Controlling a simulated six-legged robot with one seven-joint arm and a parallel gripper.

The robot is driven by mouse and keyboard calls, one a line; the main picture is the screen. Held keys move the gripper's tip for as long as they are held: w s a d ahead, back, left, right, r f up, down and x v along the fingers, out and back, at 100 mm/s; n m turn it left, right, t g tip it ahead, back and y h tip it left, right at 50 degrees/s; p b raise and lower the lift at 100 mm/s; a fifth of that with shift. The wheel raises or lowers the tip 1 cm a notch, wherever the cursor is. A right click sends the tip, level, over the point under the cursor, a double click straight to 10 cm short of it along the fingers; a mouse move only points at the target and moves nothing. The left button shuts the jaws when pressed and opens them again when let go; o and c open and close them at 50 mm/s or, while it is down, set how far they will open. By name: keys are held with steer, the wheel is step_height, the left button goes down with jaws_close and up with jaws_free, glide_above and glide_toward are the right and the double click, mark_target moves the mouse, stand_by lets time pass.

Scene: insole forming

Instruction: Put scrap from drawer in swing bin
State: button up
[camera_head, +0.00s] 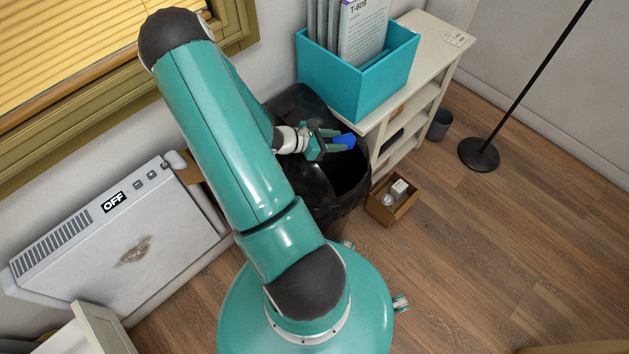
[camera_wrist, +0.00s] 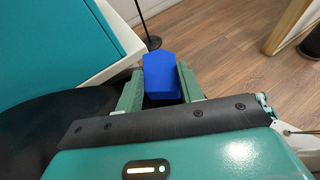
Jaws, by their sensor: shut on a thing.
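My gripper (camera_head: 334,141) is shut on a blue scrap piece (camera_head: 344,140). In the wrist view the blue scrap (camera_wrist: 161,74) sits between the two green fingers (camera_wrist: 161,95). The black swing bin (camera_head: 327,205) stands beside the white shelf, and my gripper is over it. A dark opening shows in the bin below the gripper. Part of the bin is hidden by my arm. In the wrist view the dark bin (camera_wrist: 50,125) shows at the lower left.
A white shelf unit (camera_head: 437,60) stands right of the bin, with a teal file box (camera_head: 368,78) on top. A lamp base (camera_head: 479,154) and a small dark bin (camera_head: 440,124) stand right. Open floor lies at the lower right.

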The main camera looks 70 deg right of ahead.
steer(key=shift+f, duration=1.75)
steer(key=o, duration=1)
steer(key=v, duration=1.4)
